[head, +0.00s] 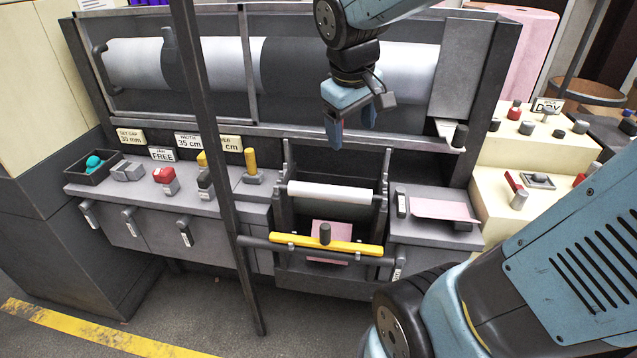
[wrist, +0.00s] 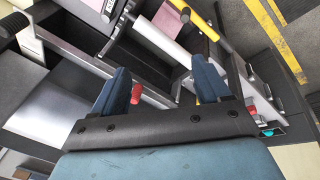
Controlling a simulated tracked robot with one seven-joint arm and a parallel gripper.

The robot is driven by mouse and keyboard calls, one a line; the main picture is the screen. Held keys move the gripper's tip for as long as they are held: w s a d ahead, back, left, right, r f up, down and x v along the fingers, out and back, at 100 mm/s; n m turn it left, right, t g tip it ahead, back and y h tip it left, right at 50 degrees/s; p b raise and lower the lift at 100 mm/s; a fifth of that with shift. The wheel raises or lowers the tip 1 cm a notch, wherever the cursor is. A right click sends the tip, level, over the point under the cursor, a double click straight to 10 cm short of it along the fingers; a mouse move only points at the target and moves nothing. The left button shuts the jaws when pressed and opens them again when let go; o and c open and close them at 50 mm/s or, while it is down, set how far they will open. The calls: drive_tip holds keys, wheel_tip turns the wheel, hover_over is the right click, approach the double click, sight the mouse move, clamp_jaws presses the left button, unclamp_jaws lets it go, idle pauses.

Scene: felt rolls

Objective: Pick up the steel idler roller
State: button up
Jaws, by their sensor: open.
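The steel idler roller, which I take to be the pale, smooth cylinder (head: 330,193), lies level across the dark frame in the middle of the machine front, behind the yellow bar. In the wrist view the pale roller (wrist: 163,42) runs slantwise just beyond my fingertips. My gripper (head: 351,130) hangs above and behind the roller, pointing down, in front of the large rolls. Its two blue fingers (wrist: 163,72) are apart with nothing between them. The roller is clear of the fingers. Its ends are partly hidden by the frame's side plates.
A yellow bar (head: 325,244) crosses the frame's front, with pink felt (head: 330,233) behind it. Large rolls (head: 225,62) fill the housing behind. A dark upright post (head: 212,150) stands to the left. Knobs and labels line the left ledge; a pink sheet (head: 440,209) lies on the right.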

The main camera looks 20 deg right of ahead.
drive_tip(key=w+a+f+n+g+h, duration=0.2)
drive_tip(key=w+f+n, duration=0.2)
drive_tip(key=w+f, duration=0.3)
drive_tip(key=n+g+h, duration=0.1)
drive_tip(key=n, duration=0.3)
approach(327, 187)
drive_tip(key=x, duration=0.6)
drive_tip(key=shift+s+d+r, duration=0.1)
drive_tip(key=shift+s+d, duration=0.05)
drive_tip(key=shift+x, duration=2.5)
